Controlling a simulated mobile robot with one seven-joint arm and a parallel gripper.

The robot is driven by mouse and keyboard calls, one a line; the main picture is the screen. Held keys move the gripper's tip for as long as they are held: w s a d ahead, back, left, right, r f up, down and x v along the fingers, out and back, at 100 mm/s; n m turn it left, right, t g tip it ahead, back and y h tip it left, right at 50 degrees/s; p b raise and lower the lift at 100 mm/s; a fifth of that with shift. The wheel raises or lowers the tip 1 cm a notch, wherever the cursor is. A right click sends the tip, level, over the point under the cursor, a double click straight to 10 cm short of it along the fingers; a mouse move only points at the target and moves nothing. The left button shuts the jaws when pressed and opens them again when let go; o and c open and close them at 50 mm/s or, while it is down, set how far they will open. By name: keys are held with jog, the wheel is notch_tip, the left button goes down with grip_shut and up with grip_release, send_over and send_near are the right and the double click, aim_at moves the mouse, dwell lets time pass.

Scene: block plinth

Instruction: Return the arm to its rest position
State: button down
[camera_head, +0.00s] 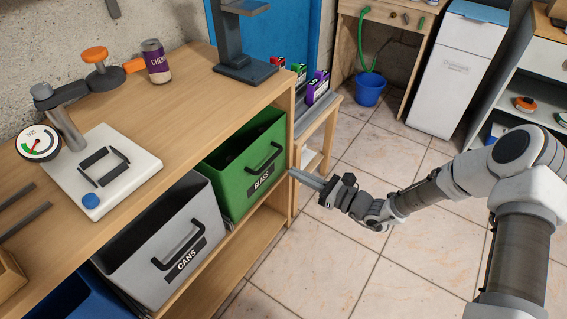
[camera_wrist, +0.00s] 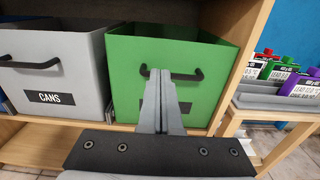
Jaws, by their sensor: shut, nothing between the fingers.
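My arm reaches in from the right in the head view, stretched over the tiled floor. My gripper (camera_head: 297,175) is shut and empty, its fingers pointing left toward the front of the green GLASS bin (camera_head: 231,178). In the wrist view my gripper (camera_wrist: 161,75) shows with its fingers together, in front of the green bin (camera_wrist: 205,60) and overlapping its black handle. I cannot tell the exact gap, but the fingers look apart from the bin.
The grey CANS bin (camera_head: 160,240) stands beside the green bin under the wooden bench (camera_head: 190,95). A purple can (camera_head: 156,61) stands on top. A small side table (camera_head: 318,125) holds several cartons. A blue bucket (camera_head: 369,89) and white cabinet (camera_head: 455,75) stand behind. Floor (camera_head: 330,262) is clear.

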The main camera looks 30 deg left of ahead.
jog(key=shift+d, duration=0.5)
jog(key=shift+s, duration=0.1)
jog(key=s+d+r+n+g+h, duration=0.5)
jog(key=s+d+r+n+h, duration=0.2)
jog(key=d+r+n, duration=0.4)
jog(key=s+d+r+n+t+h, duration=0.3)
jog(key=d+r+h, duration=0.15)
jog(key=d, duration=0.45)
jog(key=s+d+r+n+t+h, duration=0.2)
jog(key=s+d+r+t+h, duration=0.15)
jog(key=d+r, duration=0.35)
jog(key=s+d+r+n+t+h, duration=0.3)
jog(key=s+d+r, duration=0.1)
jog(key=d, duration=0.6)
notch_tip(320, 180, up, 20)
jog(key=p, duration=1.9)
jog(key=shift+p, duration=0.4)
jog(key=shift+w+d, duration=0.1)
